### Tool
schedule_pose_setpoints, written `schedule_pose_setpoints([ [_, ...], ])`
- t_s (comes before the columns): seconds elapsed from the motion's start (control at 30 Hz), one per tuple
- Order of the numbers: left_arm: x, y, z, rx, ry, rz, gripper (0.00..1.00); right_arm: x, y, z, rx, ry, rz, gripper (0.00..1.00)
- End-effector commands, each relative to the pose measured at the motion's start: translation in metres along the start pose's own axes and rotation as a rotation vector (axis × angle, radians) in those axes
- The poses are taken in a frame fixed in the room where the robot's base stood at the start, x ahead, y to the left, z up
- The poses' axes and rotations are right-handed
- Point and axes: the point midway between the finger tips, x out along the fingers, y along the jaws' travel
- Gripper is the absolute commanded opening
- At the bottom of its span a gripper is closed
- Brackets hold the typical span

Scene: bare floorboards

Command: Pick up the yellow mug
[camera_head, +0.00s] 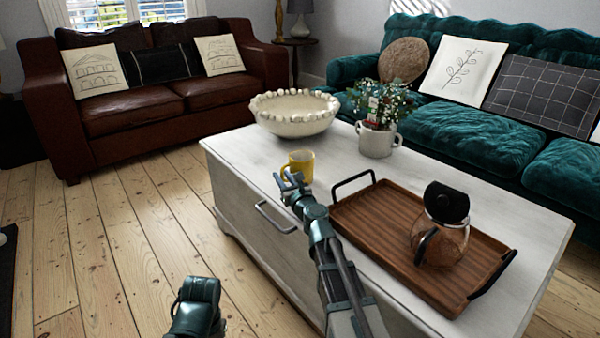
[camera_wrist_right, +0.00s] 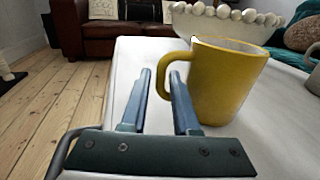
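The yellow mug (camera_head: 301,165) stands upright on the white chest table (camera_head: 233,168), near its left edge. In the right wrist view the mug (camera_wrist_right: 226,85) is close, with its handle on the left side. My right gripper (camera_head: 289,179) is at the mug's near side in the head view.
A wooden tray (camera_head: 372,217) with a glass pot (camera_head: 440,230) is on the table to the right. A beaded white bowl (camera_head: 294,117) and a white plant pot (camera_head: 377,141) stand behind the mug. A brown sofa (camera_head: 130,97) and teal sofa (camera_head: 455,130) are beyond.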

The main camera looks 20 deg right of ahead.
Motion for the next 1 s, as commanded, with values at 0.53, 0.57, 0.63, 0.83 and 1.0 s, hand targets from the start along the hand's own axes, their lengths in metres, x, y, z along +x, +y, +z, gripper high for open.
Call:
schedule_pose_setpoints([
  [0.53, 0.000, 0.000, 0.000, 0.000, 0.000, 0.000, 0.50, 0.035, 0.000, 0.000, 0.000, 0.000, -0.001, 0.15],
  [0.57, 0.000, 0.000, 0.000, 0.000, 0.000, 0.000, 0.50, 0.035, 0.000, 0.000, 0.000, 0.000, -0.001, 0.09],
  [0.63, 0.000, 0.000, 0.000, 0.000, 0.000, 0.000, 0.50, 0.035, 0.000, 0.000, 0.000, 0.000, -0.001, 0.00],
  [0.83, 0.000, 0.000, 0.000, 0.000, 0.000, 0.000, 0.50, 0.035, 0.000, 0.000, 0.000, 0.000, -0.001, 0.00],
  [1.0, 0.000, 0.000, 0.000, 0.000, 0.000, 0.000, 0.50, 0.035, 0.000, 0.000, 0.000, 0.000, -0.001, 0.00],
])
